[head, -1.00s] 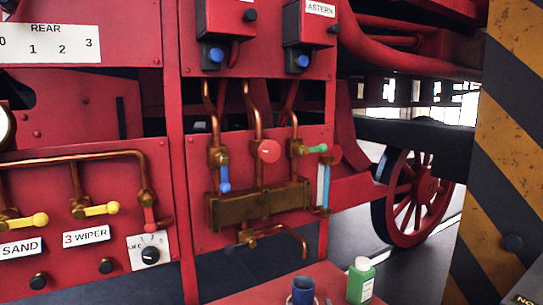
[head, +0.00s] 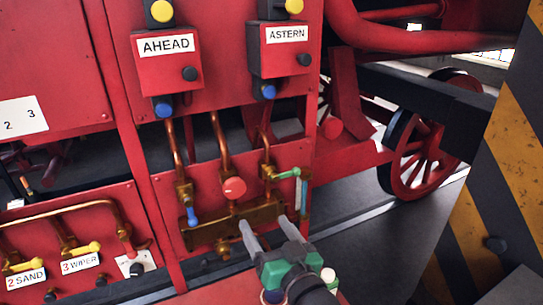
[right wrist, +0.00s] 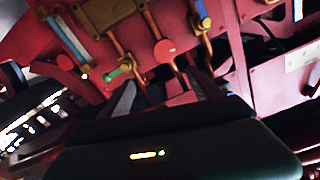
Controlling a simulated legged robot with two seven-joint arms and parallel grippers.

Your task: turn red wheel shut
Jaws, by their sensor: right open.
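The small round red wheel (head: 234,188) sits on a copper pipe above the brass manifold (head: 205,236). It also shows near the top middle of the right wrist view (right wrist: 165,51), ahead of the fingers. My right gripper (head: 264,227) comes up from the bottom of the head view. Its two grey fingers are apart and empty. In the head view they appear below and to the right of the red wheel, over the manifold's right part. I see no contact with the wheel. My left gripper is not in view.
A blue lever (head: 192,215) stands left of the wheel, and a green lever (head: 288,174) with a sight glass (head: 303,193) stands right. AHEAD (head: 167,62) and ASTERN (head: 287,48) boxes hang above. A striped post (head: 500,165) stands at right.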

